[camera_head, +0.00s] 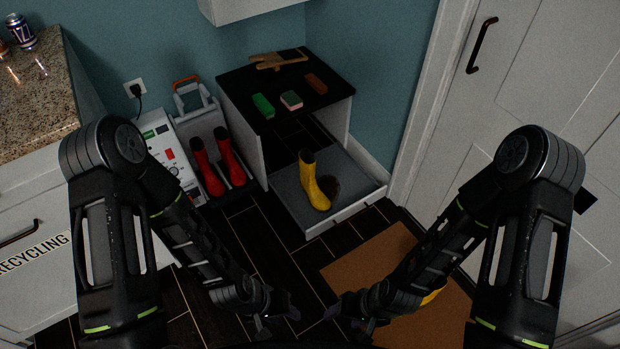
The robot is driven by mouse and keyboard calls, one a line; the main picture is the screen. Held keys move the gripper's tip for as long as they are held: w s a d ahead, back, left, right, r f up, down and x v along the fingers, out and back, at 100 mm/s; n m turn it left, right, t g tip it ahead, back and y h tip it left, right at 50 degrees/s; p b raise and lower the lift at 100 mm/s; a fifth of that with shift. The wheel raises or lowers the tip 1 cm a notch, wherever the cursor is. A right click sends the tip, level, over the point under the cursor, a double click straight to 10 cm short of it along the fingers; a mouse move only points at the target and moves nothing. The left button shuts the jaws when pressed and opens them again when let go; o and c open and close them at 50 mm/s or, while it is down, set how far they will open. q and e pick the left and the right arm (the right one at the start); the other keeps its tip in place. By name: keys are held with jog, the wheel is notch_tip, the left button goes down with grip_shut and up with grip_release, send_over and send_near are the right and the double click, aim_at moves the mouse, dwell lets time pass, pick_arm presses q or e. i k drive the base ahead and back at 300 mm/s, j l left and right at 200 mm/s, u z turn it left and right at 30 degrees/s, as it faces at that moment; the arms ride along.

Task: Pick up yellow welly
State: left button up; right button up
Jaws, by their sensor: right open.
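A yellow welly (315,183) stands upright on the grey pull-out tray (285,183) of the low black-topped unit, with a dark round patch beside it. Another yellow thing (432,297) lies on the brown mat, mostly hidden behind my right arm; I cannot tell its full shape. My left gripper (279,317) is open and empty, low over the dark floor in front of the tray. My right gripper (350,317) is open and empty near the mat's left edge. Both grippers are well apart from the upright welly.
Red wellies (217,163) stand left of the unit. A green block (263,105), a pink-topped block (291,99) and a brown brush-like block (316,84) lie on the black top (240,80). A white door (530,120) is at right, a counter (35,90) at left.

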aim_at(319, 200)
jog(key=i+j+z, duration=0.15)
jog(key=z, duration=0.95)
jog(key=i+j+z, duration=0.15)
jog(key=j+z, duration=0.15)
jog(key=j, duration=0.15)
jog(key=i+j+z, duration=0.15)
jog(key=j+z, duration=0.15)
jog(key=j, duration=0.2)
jog(key=j+z, duration=0.3)
jog(key=j, duration=0.7)
jog(key=i+j, duration=0.15)
jog(key=j, duration=0.35)
jog(key=z, duration=0.05)
